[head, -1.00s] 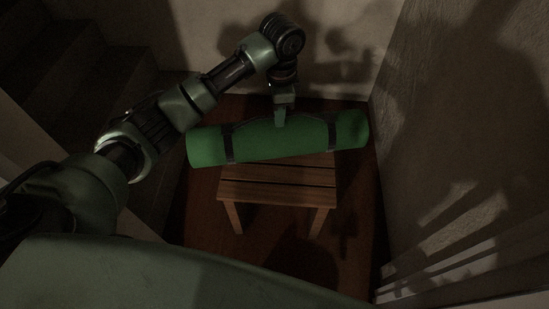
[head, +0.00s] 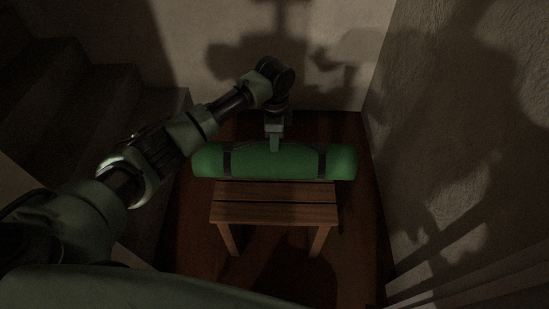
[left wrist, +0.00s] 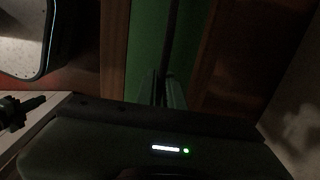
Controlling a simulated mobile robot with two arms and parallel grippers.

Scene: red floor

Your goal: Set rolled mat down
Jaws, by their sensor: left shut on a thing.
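The rolled mat (head: 300,163) is a green cylinder with two dark straps joined by a carrying strap. In the head view it lies level, left to right, at the far part of a small slatted wooden stool (head: 272,212). I cannot tell whether it rests on the stool or is just above it. My left gripper (head: 274,146) points down at the mat's middle and is shut on it at the carrying strap. In the left wrist view the green mat (left wrist: 146,50) fills the space beyond the fingers (left wrist: 168,92). My right gripper is not in view.
Dark stairs (head: 75,125) rise at the left. A pale wall (head: 320,65) stands behind the stool and a rough wall (head: 440,130) at the right. Pale rails (head: 450,265) show at lower right. Some red floor (head: 185,235) is free around the stool.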

